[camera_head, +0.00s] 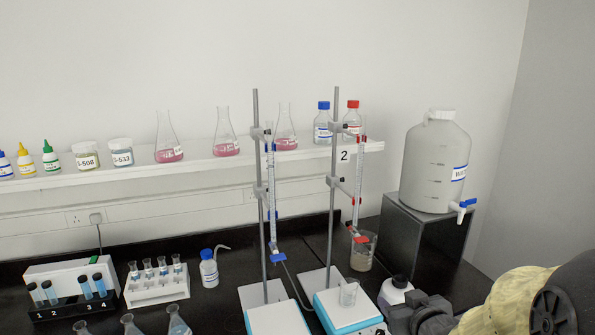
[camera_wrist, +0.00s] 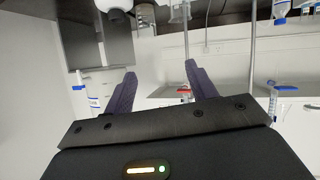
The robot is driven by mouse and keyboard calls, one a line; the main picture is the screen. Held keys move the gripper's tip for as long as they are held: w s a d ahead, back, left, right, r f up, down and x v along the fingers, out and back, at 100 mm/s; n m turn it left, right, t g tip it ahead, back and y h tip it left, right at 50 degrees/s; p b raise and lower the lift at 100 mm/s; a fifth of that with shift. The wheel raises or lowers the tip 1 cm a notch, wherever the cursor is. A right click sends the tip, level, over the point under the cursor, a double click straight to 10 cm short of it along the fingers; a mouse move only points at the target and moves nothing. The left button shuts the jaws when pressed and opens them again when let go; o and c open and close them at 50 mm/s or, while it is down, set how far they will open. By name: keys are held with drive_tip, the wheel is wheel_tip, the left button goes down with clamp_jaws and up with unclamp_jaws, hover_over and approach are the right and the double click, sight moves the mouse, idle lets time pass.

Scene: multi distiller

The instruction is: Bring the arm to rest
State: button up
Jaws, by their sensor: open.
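My arm (camera_head: 530,303) fills the lower right corner of the head view, in front of the bench's right end. In the wrist view my gripper (camera_wrist: 160,80) shows two dark fingers spread apart. Nothing is held between them; a red clamp and the bench gear show in the background beyond. The fingertips do not show clearly in the head view.
Two burette stands (camera_head: 262,190) and (camera_head: 335,180) rise left of my arm, over blue-edged stirrers (camera_head: 345,318). A large carboy (camera_head: 434,165) stands on a dark box (camera_head: 410,235). A shelf (camera_head: 200,163) runs along the wall.

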drive_tip(key=s+a+f+m+g+p, duration=0.1)
drive_tip(key=s+a+f+g+p, duration=0.1)
drive_tip(key=s+g, duration=0.3)
drive_tip(key=s+a+f+m+g+h+p, duration=0.1)
drive_tip(key=s+a+f+g+p, duration=0.1)
drive_tip(key=s+a+g, duration=0.3)
drive_tip(key=s+f, duration=0.1)
drive_tip(key=s, duration=0.2)
drive_tip(key=shift+s, duration=0.25)
drive_tip(key=shift+a, duration=0.1)
